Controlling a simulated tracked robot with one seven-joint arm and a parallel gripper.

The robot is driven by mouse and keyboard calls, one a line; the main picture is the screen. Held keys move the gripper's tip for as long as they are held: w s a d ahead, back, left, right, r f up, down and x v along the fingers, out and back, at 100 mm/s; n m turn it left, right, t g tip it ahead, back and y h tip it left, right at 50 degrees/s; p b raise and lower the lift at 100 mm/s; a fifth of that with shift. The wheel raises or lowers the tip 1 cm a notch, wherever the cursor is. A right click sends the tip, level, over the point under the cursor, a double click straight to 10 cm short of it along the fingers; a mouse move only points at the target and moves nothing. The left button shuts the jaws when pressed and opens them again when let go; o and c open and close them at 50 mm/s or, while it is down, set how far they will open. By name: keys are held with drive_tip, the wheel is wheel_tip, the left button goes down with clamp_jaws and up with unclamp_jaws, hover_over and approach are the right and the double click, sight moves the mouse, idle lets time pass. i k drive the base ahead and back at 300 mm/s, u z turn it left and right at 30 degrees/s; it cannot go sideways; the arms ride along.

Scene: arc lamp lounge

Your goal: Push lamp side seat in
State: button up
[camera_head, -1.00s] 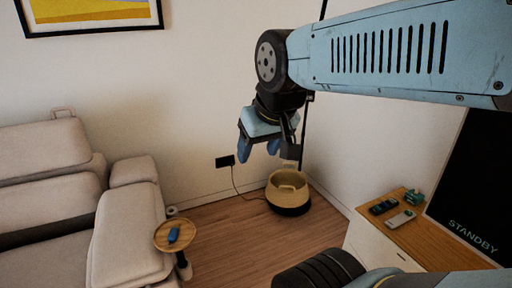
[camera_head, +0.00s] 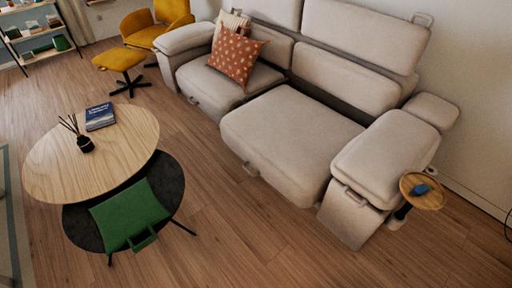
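The beige sofa (camera_head: 345,60) stands against the wall in the head view. Its right-hand seat (camera_head: 290,140) sticks out further into the room than the left-hand seat (camera_head: 222,80). No lamp shows in the current view. My gripper is out of view.
A round wooden table (camera_head: 80,165) with a book and diffuser stands left; a green cushion (camera_head: 130,212) lies on the dark lower table. A round side tray (camera_head: 410,203) holds a blue object beside the armrest. The floor (camera_head: 250,230) before the sofa is clear. A yellow chair stands behind.

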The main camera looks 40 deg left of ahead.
sight(291, 139)
drive_tip(key=z, duration=0.9)
drive_tip(key=i, duration=0.1)
drive_tip(key=u, duration=2.65)
drive_tip(key=k, duration=0.55)
drive_tip(key=u, duration=0.1)
drive_tip(key=i, duration=1.15)
drive_tip(key=z, duration=0.5)
